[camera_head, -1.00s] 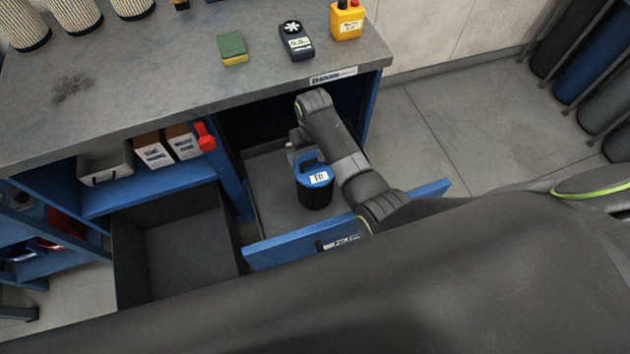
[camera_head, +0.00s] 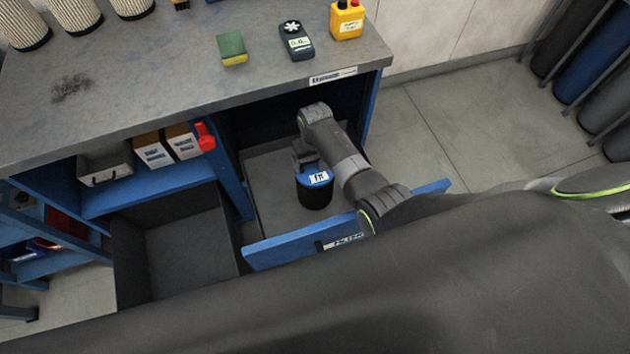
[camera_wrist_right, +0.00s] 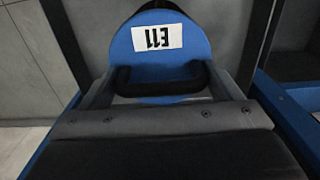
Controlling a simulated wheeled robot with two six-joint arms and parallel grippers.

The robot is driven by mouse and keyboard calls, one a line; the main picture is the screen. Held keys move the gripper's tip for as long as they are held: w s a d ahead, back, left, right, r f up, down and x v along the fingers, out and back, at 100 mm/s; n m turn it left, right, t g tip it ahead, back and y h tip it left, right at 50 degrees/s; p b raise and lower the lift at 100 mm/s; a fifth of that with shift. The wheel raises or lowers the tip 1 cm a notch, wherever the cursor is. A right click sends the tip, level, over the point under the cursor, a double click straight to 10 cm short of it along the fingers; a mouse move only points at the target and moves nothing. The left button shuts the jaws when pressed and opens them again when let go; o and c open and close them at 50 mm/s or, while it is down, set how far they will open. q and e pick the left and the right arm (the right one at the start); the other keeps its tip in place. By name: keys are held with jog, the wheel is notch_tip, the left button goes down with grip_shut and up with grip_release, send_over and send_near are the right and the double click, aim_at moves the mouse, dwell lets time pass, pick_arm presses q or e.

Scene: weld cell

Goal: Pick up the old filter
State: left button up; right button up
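A black cylindrical filter (camera_head: 315,196) with a blue top and a white label stands upright in the open drawer. In the right wrist view its blue top (camera_wrist_right: 145,65) carries a label that reads E11 upside down, and a dark handle (camera_wrist_right: 160,78) spans the top. My right gripper (camera_head: 306,163) is at the filter's top, reaching down into the drawer. My left gripper is not in view.
The drawer's blue front (camera_head: 290,246) is near my arm, and the workbench top (camera_head: 150,75) overhangs behind. A sponge (camera_head: 232,47), a handheld meter (camera_head: 296,40) and a yellow bottle (camera_head: 346,20) stand on the bench. An empty dark bin (camera_head: 185,250) is left of the drawer.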

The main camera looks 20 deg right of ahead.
jog(key=shift+w, duration=0.1)
jog(key=c, duration=1.1)
jog(key=shift+o, duration=0.2)
jog(key=shift+r, duration=0.1)
jog(key=shift+r, duration=0.1)
